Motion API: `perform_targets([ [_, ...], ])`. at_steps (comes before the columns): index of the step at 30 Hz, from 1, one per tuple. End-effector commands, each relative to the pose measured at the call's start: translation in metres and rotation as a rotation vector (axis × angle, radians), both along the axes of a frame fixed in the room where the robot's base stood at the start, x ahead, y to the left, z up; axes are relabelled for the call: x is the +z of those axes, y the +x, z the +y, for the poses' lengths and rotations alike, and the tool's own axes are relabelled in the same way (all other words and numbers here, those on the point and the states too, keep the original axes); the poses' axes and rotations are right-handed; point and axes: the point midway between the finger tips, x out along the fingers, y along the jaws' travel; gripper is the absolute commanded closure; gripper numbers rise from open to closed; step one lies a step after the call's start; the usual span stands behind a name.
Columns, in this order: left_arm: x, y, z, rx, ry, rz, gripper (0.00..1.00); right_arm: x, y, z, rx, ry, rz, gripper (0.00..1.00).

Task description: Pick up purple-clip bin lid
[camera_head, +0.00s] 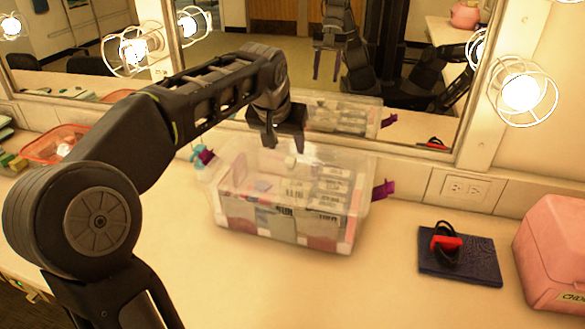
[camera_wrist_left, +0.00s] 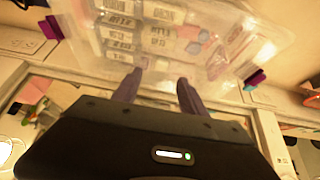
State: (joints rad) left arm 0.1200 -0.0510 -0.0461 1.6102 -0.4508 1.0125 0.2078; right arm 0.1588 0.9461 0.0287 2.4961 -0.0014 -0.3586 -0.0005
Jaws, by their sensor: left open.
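A clear plastic bin (camera_head: 290,225) stands on the counter against the mirror, with packed labelled packets showing through it. Its see-through lid (camera_head: 345,160) appears to lie on top; its exact edges are hard to make out. Purple clips stick out at the left (camera_head: 205,157) and right (camera_head: 384,190) ends. The wrist view also shows purple clips (camera_wrist_left: 50,27) (camera_wrist_left: 255,78) at both sides. My left gripper (camera_head: 284,146) is open and empty, above the back part of the bin. Its two fingers (camera_wrist_left: 157,82) point toward the lid; contact cannot be told. My right gripper is not directly in view.
A dark blue pad (camera_head: 460,258) with a red and black item (camera_head: 445,242) lies to the right. A pink case (camera_head: 555,255) stands at the right edge. An orange basket (camera_head: 50,145) is at the left. The mirror (camera_head: 400,140) rises behind the bin. The front counter is clear.

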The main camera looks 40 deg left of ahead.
Motion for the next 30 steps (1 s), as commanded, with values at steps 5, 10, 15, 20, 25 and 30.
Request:
perform_targets([
  [5,-0.017,0.008,0.003,0.000,0.000,0.003,0.50,0.000,0.000,0.000,0.000,0.000,-0.001,1.00],
  [10,-0.021,0.011,0.004,0.000,0.000,0.001,0.50,0.000,0.000,0.000,0.000,0.000,-0.001,1.00],
  [15,-0.021,0.011,0.004,0.000,0.000,0.001,0.50,0.000,0.000,0.000,0.000,0.000,-0.001,1.00],
  [20,-0.031,0.016,0.007,0.000,-0.001,0.004,0.50,0.002,0.000,0.000,0.000,0.000,-0.001,1.00],
  [25,-0.052,0.028,0.013,0.000,-0.001,0.004,0.50,0.004,0.000,0.000,0.000,0.000,-0.001,1.00],
  [30,-0.065,0.035,0.015,0.000,-0.001,0.002,0.50,0.005,0.000,0.000,0.000,0.000,-0.001,1.00],
])
